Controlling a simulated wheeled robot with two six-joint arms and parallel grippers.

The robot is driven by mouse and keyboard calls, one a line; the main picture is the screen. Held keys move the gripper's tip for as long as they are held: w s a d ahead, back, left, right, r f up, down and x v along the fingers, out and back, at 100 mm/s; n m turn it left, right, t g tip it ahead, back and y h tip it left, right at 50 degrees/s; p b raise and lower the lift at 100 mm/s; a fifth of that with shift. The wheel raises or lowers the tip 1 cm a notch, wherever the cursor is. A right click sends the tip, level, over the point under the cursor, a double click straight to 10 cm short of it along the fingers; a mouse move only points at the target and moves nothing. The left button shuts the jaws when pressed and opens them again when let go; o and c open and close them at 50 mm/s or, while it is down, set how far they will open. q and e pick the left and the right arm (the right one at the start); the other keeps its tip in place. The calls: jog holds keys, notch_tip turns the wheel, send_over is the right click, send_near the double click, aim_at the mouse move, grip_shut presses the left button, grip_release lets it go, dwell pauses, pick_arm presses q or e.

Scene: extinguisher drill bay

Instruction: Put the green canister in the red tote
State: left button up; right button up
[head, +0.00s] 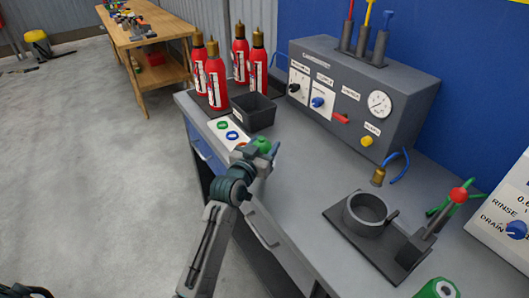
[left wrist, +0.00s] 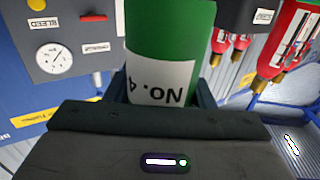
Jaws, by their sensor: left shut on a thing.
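My left gripper (head: 266,154) is shut on a green canister (head: 262,144), just above the near edge of the grey bench. In the left wrist view the green canister (left wrist: 168,40) stands between the fingers of my left gripper (left wrist: 160,92), with a white label reading "No. 4" upside down. Another green cylinder (head: 437,289) shows at the bottom right of the head view, partly cut off. My right gripper is not in view.
Red extinguishers (head: 215,82) and a dark open bin (head: 253,111) stand behind the gripper, near a white card with coloured rings (head: 228,131). A grey control box (head: 355,95) backs the bench (head: 300,185). A round holder (head: 366,211) sits at right. A wooden bench (head: 145,35) stands far left.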

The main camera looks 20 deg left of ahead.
pick_arm(q)
jog(key=shift+w+f, duration=0.15)
jog(key=shift+f, duration=1.55)
jog(key=shift+f, duration=0.15)
jog(key=o, duration=0.8)
jog(key=shift+f, duration=0.1)
jog(key=o, duration=0.4)
jog(key=shift+r, duration=0.2)
